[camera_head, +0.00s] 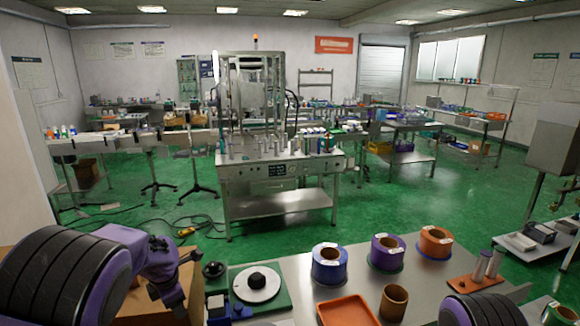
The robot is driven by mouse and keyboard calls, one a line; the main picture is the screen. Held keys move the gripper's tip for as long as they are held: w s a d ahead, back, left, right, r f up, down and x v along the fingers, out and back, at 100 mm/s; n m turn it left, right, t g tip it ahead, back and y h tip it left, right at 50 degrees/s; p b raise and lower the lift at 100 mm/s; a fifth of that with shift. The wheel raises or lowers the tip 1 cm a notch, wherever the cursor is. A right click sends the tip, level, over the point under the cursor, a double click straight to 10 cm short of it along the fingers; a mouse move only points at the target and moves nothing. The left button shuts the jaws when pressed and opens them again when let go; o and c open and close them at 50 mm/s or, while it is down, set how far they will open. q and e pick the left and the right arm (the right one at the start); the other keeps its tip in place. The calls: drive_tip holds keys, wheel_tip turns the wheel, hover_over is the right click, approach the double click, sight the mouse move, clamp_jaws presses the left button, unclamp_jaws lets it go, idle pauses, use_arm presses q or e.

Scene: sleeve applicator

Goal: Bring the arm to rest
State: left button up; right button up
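My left arm (70,275) comes in from the left as a black ribbed joint with purple links. Of my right arm (480,310) only a black ribbed joint shows at the bottom right edge. Its gripper is out of the picture. I see nothing held by either arm.
The near metal table (300,275) bears a green base with a white disc (257,284), an orange tray (347,311), a brown cup (393,302), and blue (329,265), purple (387,254) and orange (434,243) rings. A machine bench (275,180) stands beyond open green floor.

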use_arm(q)
drive_tip(key=s+a+f+m+t+y+b, duration=0.1)
drive_tip(key=s+a+f+m+t+b, duration=0.1)
drive_tip(key=s+f+m, duration=0.5)
drive_tip(key=s+a+f+m+t+y+b, duration=0.1)
drive_tip(key=s+a+f+m+y+b, duration=0.15)
drive_tip(key=f+m, duration=0.45)
drive_tip(key=s+d+f+m+g+b, duration=0.1)
drive_tip(key=s+f+b, duration=0.1)
drive_tip(key=s+f, duration=0.4)
drive_tip(key=s+d+f+m+g+b, duration=0.1)
drive_tip(key=s+f, duration=0.5)
drive_tip(key=s, duration=0.8)
drive_tip(key=s+d+f+m+h+b, duration=0.1)
drive_tip(key=s+d+f+m+b, duration=0.1)
drive_tip(key=s+f+b, duration=0.2)
drive_tip(key=s+f, duration=0.3)
drive_tip(key=s, duration=0.3)
drive_tip(key=shift+s+d+m+g, duration=0.25)
drive_tip(key=shift+s+m+g, duration=0.1)
drive_tip(key=shift+m+g, duration=0.05)
